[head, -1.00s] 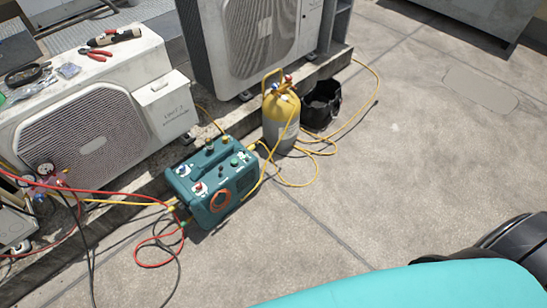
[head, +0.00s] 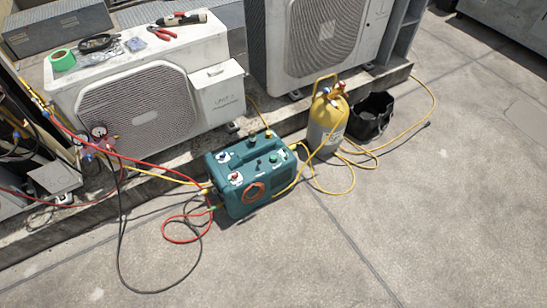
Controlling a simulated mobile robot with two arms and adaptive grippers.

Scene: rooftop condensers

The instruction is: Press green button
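A teal recovery machine (head: 231,198) stands on the concrete floor in the middle of the head view. A small green button or knob (head: 273,157) shows on the right part of its top panel. A red control (head: 236,177) and a blue control (head: 224,157) sit on the left part of that panel. From this distance I cannot tell whether the green part is pressed. Neither of my grippers is in view.
A yellow-topped gas cylinder (head: 327,125) and a black bucket (head: 371,117) stand right of the machine. A white condenser unit (head: 140,100) is behind it. Red, yellow and black hoses (head: 120,230) lie around its left side. The floor (head: 440,210) at the right is clear.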

